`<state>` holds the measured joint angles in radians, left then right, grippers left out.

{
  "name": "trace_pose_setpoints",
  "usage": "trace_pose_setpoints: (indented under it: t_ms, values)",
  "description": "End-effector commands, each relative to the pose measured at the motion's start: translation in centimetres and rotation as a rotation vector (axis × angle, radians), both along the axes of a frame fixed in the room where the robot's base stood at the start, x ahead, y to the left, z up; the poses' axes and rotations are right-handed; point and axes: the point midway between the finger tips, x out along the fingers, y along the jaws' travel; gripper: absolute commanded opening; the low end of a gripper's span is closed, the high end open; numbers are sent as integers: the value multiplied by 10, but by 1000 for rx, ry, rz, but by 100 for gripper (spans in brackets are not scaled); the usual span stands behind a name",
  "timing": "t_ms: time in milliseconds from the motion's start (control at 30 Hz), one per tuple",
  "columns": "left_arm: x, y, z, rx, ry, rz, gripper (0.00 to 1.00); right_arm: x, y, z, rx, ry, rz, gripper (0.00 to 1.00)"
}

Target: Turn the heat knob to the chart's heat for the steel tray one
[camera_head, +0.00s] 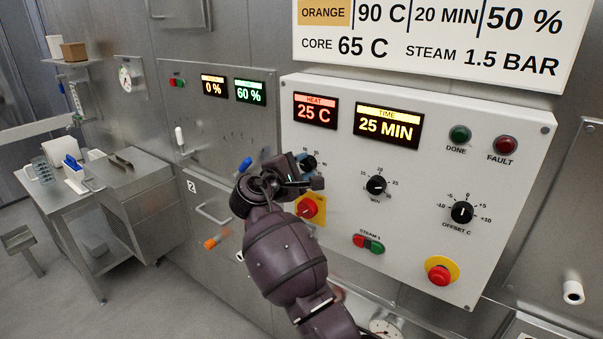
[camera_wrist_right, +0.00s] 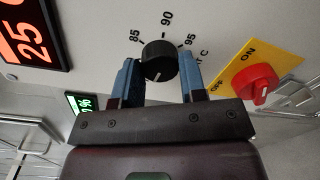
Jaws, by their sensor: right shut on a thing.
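The black heat knob (camera_head: 308,162) is on the white control panel (camera_head: 335,200), partly hidden by my right gripper (camera_head: 300,172). In the right wrist view the knob (camera_wrist_right: 159,62) is between the blue fingers of my right gripper (camera_wrist_right: 160,80), which is shut on it. Marks 85, 90 and 95 show around it; its white line points down toward the gripper, away from these marks. The red HEAT display (camera_head: 315,111) reads 25 C. The chart (camera_head: 430,40) shows an ORANGE row with 90 C, 20 MIN and 50 %; no steel row is in view. My left gripper is out of view.
A red switch on a yellow plate (camera_wrist_right: 262,84) sits close beside the knob. The time knob (camera_head: 376,185), offset knob (camera_head: 462,212) and red stop button (camera_head: 439,275) are farther right. A steel side table (camera_head: 75,200) stands at left.

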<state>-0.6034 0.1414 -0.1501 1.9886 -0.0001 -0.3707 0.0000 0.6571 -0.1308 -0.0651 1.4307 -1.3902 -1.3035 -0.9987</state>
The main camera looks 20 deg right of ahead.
Motion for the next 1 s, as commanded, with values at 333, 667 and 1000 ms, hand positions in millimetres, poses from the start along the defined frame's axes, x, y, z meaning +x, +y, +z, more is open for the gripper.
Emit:
trace_pose_setpoints:
  t_ms: [333,667,1000]
  values:
    - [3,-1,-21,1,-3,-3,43,0,-1,-4,204,-258,-2,15]
    - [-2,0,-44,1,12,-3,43,0,-1,-3,380,-484,-1,15]
    - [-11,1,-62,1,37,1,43,-1,-1,-2,494,-629,-2,15]
